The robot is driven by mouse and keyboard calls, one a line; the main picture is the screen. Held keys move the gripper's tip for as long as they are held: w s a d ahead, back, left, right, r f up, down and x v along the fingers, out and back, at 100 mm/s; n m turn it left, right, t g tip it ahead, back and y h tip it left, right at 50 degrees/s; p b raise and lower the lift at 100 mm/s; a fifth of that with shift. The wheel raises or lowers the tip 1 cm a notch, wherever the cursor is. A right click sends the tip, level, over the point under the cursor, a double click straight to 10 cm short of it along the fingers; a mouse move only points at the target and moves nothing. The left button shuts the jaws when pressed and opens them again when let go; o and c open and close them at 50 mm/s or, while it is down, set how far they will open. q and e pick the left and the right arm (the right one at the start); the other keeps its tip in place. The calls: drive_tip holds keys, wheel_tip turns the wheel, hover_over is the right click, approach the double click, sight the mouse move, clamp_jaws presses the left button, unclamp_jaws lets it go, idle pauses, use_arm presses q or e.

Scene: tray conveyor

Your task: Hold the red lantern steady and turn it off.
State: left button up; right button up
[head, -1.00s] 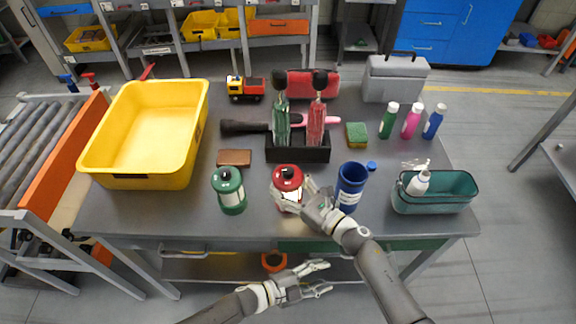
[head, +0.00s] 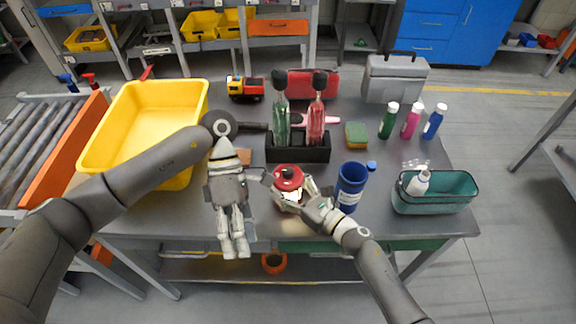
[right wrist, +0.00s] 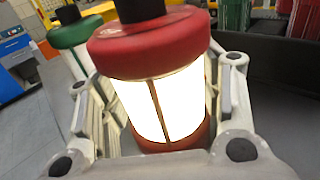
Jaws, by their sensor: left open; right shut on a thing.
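The red lantern (head: 288,177) stands upright on the grey table, with a red top, a black knob and a pale body. In the right wrist view the red lantern (right wrist: 150,105) glows bright white. My right gripper (head: 292,197) is shut around its body; the fingers show on both sides in the right wrist view. My left gripper (head: 236,248) is open and empty, fingers pointing down, to the left of the red lantern and apart from it. The green lantern (right wrist: 72,36) shows behind the red one in the right wrist view; my left arm hides it in the head view.
A blue canister (head: 350,188) stands close right of my right gripper. A black bottle holder (head: 298,155) is behind the lantern. A yellow bin (head: 140,92) is at the left, partly behind my left arm. A teal basket (head: 435,205) is at the right.

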use_arm(q)
drive_tip(key=w+a+r+t+y, duration=0.1)
drive_tip(key=w+r+t, duration=0.1)
drive_tip(key=w+r, duration=0.1)
use_arm(e)
drive_tip(key=shift+a, duration=0.1)
drive_tip(key=shift+d, duration=0.2)
drive_tip(key=shift+a, duration=0.15)
use_arm(q)
wheel_tip(320, 180, up, 9)
drive_tip(key=t+y, duration=0.1)
drive_tip(key=t, duration=0.5)
hover_over(288, 170)
wheel_tip(288, 170, down, 12)
